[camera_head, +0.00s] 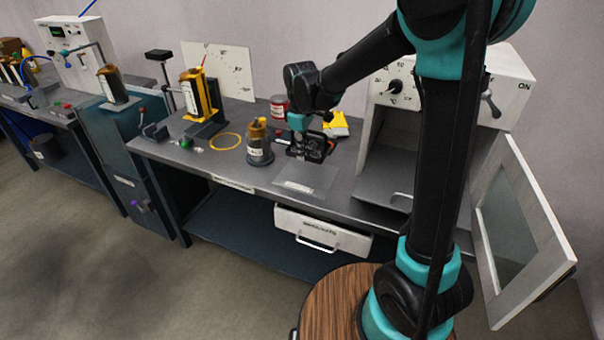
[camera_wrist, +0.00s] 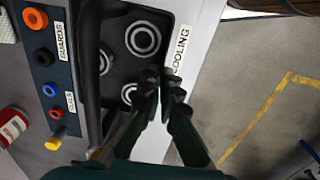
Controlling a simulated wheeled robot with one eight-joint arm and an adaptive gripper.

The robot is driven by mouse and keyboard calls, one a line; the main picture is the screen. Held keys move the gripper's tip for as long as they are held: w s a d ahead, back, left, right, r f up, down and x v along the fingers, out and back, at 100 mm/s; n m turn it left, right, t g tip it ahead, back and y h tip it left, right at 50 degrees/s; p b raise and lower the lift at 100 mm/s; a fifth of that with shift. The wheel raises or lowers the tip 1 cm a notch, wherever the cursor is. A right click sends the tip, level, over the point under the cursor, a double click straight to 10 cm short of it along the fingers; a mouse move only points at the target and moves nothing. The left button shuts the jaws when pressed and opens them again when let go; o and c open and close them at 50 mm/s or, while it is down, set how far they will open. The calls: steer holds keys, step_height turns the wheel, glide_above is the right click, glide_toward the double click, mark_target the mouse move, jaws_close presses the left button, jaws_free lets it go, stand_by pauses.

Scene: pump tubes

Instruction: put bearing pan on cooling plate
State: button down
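The bearing pan (camera_wrist: 112,72) is a dark tray with several pale ringed bearings in it. In the head view the pan (camera_head: 318,148) is on the bench under my gripper. The cooling plate (camera_wrist: 196,30) is a light flat plate lettered "COOLING", right beside the pan in the wrist view. In the head view the plate (camera_head: 318,177) lies bare on the bench in front of the pan. My gripper (camera_wrist: 163,76) points down, its fingertips close together at the pan's plate-side rim, and looks shut on it. The fingers hide part of the rim. Whether the pan is lifted is unclear.
A dark panel (camera_wrist: 50,72) labelled "GUARDS", with coloured rings, adjoins the pan. A red can (camera_head: 279,105) and yellow item (camera_head: 340,124) stand behind. A brown-topped canister (camera_head: 259,145) is left. An open-doored oven (camera_head: 392,140) is right.

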mark_target(302, 181)
step_height(302, 181, down, 9)
steer(key=shift+r, duration=0.1)
stand_by(0.4)
steer(key=c, duration=1.7)
jaws_free()
steer(key=r, duration=1.2)
steer(key=shift+s, duration=0.25)
